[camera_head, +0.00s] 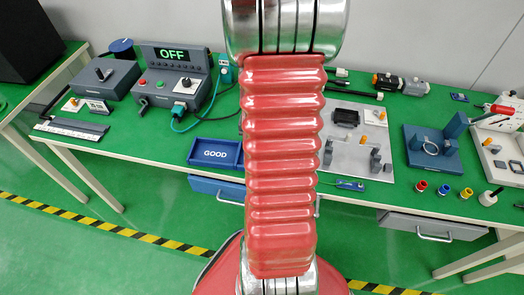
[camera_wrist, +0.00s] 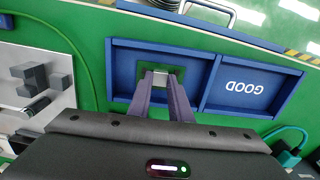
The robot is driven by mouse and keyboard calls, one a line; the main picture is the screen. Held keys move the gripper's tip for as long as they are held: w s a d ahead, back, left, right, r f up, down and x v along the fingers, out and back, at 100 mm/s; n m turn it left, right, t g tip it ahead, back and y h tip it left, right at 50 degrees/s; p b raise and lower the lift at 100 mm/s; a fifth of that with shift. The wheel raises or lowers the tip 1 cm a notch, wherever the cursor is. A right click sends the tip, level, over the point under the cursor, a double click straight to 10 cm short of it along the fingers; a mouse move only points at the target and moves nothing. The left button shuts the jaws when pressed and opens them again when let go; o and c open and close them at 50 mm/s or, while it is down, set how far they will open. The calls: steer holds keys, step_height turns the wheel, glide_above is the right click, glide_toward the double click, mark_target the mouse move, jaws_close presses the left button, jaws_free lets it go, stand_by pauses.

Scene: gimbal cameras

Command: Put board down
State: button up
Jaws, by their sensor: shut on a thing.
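My gripper (camera_wrist: 165,86) is shut on a small greenish-grey board (camera_wrist: 163,74) that shows between its fingertips in the wrist view. The gripper and board are over the left compartment of a blue two-part tray (camera_wrist: 203,63). I cannot tell whether the board touches the tray floor. The right compartment bears the word GOOD, upside down, and is empty. In the head view the GOOD part of the tray (camera_head: 192,160) shows left of my arm. My red arm hides the other compartment, the gripper and the board there.
A control box (camera_head: 172,76) reading OFF stands behind the tray. A grey plate (camera_head: 342,165) with fixtures lies right of my arm, and a blue fixture (camera_head: 428,155) stands further right. An open drawer (camera_head: 420,228) juts from the green bench's front.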

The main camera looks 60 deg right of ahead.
steer(key=o, duration=0.9)
steer(key=shift+f, duration=0.1)
step_height(320, 180, up, 12)
steer(key=shift+r, duration=0.15)
stand_by(0.8)
steer(key=w+a+r+n+t, duration=0.1)
steer(key=a+r+n, duration=0.3)
steer(key=a, duration=0.6)
steer(key=a+r+n+t, duration=0.2)
steer(key=a+r+n, duration=0.2)
steer(key=a, duration=0.6)
steer(key=w+a+r+n+t, duration=0.1)
steer(key=a+r+n, duration=0.3)
steer(key=a, duration=0.7)
steer(key=shift+w+r+t, duration=0.35)
steer(key=shift+r+t, duration=0.4)
steer(key=shift+t, duration=0.05)
